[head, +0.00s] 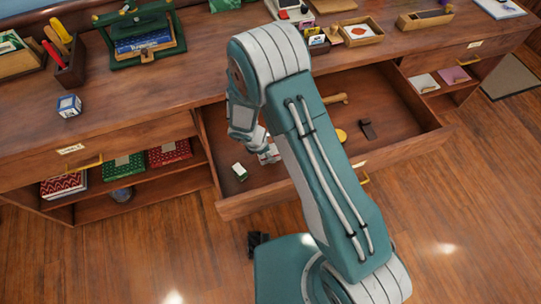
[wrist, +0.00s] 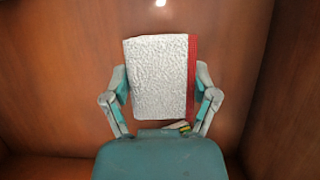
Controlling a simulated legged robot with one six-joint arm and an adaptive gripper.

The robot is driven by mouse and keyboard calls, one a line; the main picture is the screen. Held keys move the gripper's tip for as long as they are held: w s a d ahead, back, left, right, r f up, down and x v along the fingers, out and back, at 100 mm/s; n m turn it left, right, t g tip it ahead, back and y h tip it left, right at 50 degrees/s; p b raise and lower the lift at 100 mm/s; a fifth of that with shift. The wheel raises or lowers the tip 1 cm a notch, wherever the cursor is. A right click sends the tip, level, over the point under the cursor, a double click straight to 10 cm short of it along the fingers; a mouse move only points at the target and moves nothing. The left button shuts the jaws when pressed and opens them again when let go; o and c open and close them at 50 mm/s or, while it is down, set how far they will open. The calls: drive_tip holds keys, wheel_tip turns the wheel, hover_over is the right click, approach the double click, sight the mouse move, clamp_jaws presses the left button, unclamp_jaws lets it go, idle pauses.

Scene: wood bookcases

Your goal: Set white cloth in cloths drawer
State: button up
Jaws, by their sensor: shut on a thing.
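A white textured cloth (wrist: 158,77) with a red edge strip is held between the two fingers of my gripper (wrist: 161,88) in the wrist view. In the head view, part of the white cloth (head: 268,153) shows low inside an open drawer (head: 388,100), beside my arm. My gripper (head: 262,146) is mostly hidden there by the arm. Whether the cloth touches the drawer floor cannot be told. The wrist view shows brown wooden surfaces around the cloth. No label showing what this drawer is for can be read.
The open drawer also holds a small green-and-white box (head: 239,172), a yellow round thing (head: 341,135), a dark block (head: 367,129) and a tan piece (head: 334,98). Red and green patterned boxes (head: 170,153) stand on the shelf left. The desktop (head: 190,80) above carries several items.

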drive_tip(key=shift+w+d+f, duration=0.1)
drive_tip(key=shift+d+f, duration=0.05)
drive_tip(key=shift+f, duration=0.75)
drive_tip(key=shift+d+f, duration=0.1)
drive_tip(key=shift+f, duration=0.8)
drive_tip(key=o, duration=1.1)
drive_tip(key=shift+c, duration=0.2)
